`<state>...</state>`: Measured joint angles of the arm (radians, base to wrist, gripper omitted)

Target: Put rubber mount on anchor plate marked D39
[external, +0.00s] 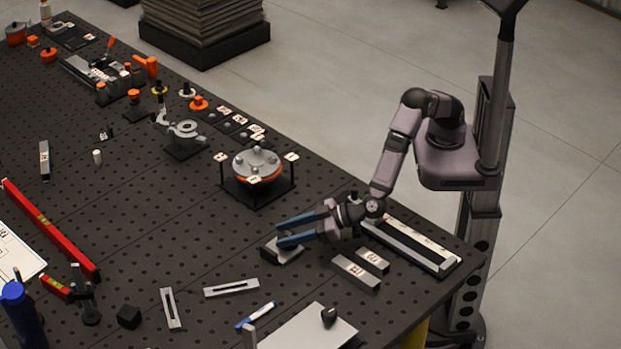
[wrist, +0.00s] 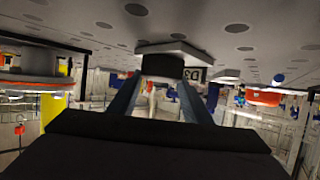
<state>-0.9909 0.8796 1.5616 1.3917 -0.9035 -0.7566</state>
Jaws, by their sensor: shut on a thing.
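My gripper (external: 282,233) has its two blue fingers low over a small grey plate (external: 288,253) near the front of the bench. In the wrist view, my gripper (wrist: 160,80) is shut on a dark block, the rubber mount (wrist: 163,67). This picture is upside down, with the bench top at its top edge. The mount is at the face of the pale anchor plate (wrist: 178,50), seemingly touching it or very close. A white label (wrist: 194,74) beside it reads D3, with the rest unclear. The fingers hide most of the mount in the external view.
Two grey labelled bars (external: 356,272) and a long rail (external: 412,246) lie to the right. A round flange fixture with posts (external: 256,170) stands behind. Slotted bars (external: 231,287), a black cube (external: 128,317) and a pale plate (external: 310,332) lie in front.

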